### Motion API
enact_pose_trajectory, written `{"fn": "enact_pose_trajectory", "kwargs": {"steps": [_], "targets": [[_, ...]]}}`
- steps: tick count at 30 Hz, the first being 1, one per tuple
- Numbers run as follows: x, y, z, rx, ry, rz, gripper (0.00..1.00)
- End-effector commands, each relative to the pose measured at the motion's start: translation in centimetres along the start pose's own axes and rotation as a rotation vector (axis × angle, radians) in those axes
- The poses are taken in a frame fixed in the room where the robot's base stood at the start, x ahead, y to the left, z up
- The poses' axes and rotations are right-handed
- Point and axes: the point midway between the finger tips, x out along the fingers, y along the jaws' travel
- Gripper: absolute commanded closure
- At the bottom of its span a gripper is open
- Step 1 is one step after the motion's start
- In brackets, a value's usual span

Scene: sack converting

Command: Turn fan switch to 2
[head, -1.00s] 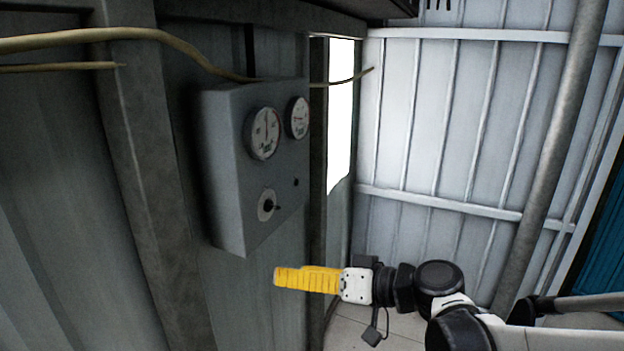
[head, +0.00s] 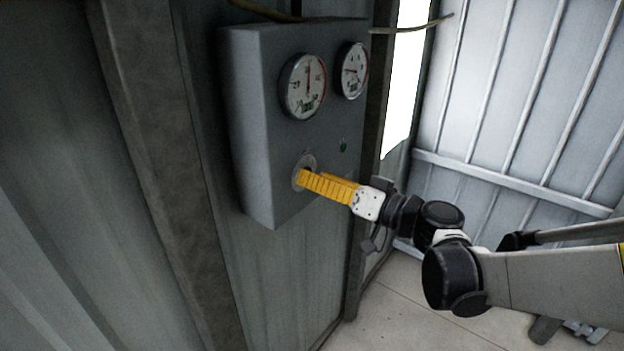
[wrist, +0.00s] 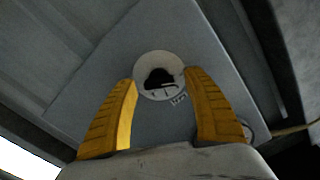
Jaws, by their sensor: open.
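The fan switch (wrist: 159,78) is a black knob on a round pale dial plate, low on the face of a grey control box (head: 262,120). In the head view my yellow fingers cover most of the dial (head: 299,166). My gripper (head: 304,179) is at the front of the dial. In the wrist view my gripper (wrist: 160,82) is open, with one yellow finger on each side of the dial and the knob between the fingertips. I cannot tell whether a finger touches the knob. The knob's setting is too small to read.
Two round gauges, a left one (head: 303,86) and a right one (head: 352,70), sit above the switch. A small green light (head: 344,145) is right of it. The box hangs on a grey metal wall (head: 210,290).

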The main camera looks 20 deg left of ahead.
Motion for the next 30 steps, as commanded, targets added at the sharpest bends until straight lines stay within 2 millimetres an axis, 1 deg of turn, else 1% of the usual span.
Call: {"fn": "enact_pose_trajectory", "kwargs": {"steps": [1,4,12,13,14,15,17,18,25,30], "targets": [[0.51,0.02,0.08,0.0,0.0,-0.001,0.41],[1.12,-0.03,0.06,0.0,-0.001,-0.001,0.41],[1.3,-0.02,-0.01,0.0,0.0,0.001,0.41],[1.29,-0.02,-0.01,0.0,0.0,0.001,0.43],[1.29,-0.02,-0.01,0.0,0.0,0.001,0.52],[1.29,-0.02,-0.01,0.0,0.0,0.001,0.64],[1.28,-0.01,-0.01,0.0,0.0,0.001,0.82],[1.28,-0.01,-0.01,0.0,0.0,0.001,0.94],[1.27,-0.01,-0.01,0.009,0.0,0.001,0.94],[1.26,-0.01,0.0,0.055,0.0,0.001,0.94]]}}
